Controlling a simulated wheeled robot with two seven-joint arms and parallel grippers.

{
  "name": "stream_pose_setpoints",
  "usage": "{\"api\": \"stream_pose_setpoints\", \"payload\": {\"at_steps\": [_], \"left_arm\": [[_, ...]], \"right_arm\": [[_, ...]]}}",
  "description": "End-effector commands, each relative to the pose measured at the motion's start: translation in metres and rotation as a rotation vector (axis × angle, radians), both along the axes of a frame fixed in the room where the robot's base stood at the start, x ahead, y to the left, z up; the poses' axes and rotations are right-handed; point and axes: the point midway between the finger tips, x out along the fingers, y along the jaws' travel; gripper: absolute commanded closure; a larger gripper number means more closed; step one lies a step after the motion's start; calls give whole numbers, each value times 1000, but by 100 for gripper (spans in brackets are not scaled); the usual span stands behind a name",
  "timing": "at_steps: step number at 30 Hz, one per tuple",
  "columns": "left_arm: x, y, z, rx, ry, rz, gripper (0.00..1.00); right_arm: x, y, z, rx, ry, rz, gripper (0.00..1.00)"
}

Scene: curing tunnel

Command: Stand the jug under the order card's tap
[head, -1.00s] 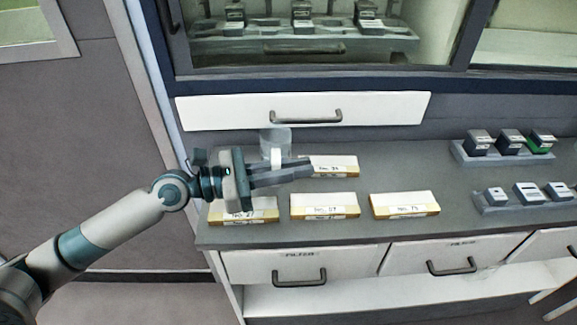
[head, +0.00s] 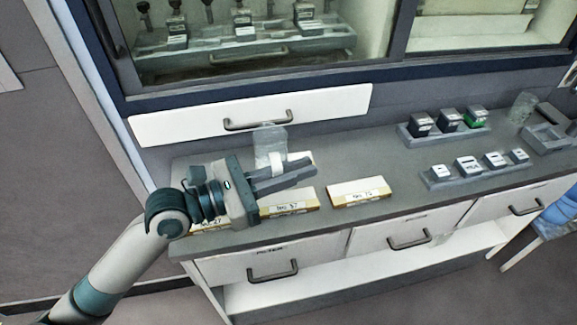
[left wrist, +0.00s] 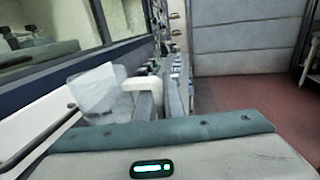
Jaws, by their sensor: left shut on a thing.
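The jug (head: 270,143) is clear with a white handle. My left gripper (head: 308,170) is shut on this handle and holds the jug above the back of the counter, its lower part partly hidden by the fingers. The jug also shows in the left wrist view (left wrist: 98,92), left of the fingers. Behind the glass, several dark tap-like units with labelled blocks, one of them (head: 243,25), stand in a row on a grey tray (head: 250,52). I cannot tell which thing is the order card. My right gripper is not in view.
Labelled flat boxes, such as one at centre (head: 358,192), lie on the grey counter (head: 385,160). Holders with small labelled blocks, one row in front (head: 480,170), stand to the right. A clear vessel (head: 522,106) stands at the far right. A white drawer (head: 250,115) is behind the jug.

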Motion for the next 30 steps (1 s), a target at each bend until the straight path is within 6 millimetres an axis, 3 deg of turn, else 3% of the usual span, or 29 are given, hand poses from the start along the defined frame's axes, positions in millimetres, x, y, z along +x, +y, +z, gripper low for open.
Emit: {"api": "stream_pose_setpoints", "payload": {"at_steps": [22,26,30], "left_arm": [[1,2,2,-3,1,15,100],[7,13,3,-5,2,58,100],[16,39,1,-6,5,147,100]], "right_arm": [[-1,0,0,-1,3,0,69],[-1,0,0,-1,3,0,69],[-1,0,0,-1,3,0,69]]}}
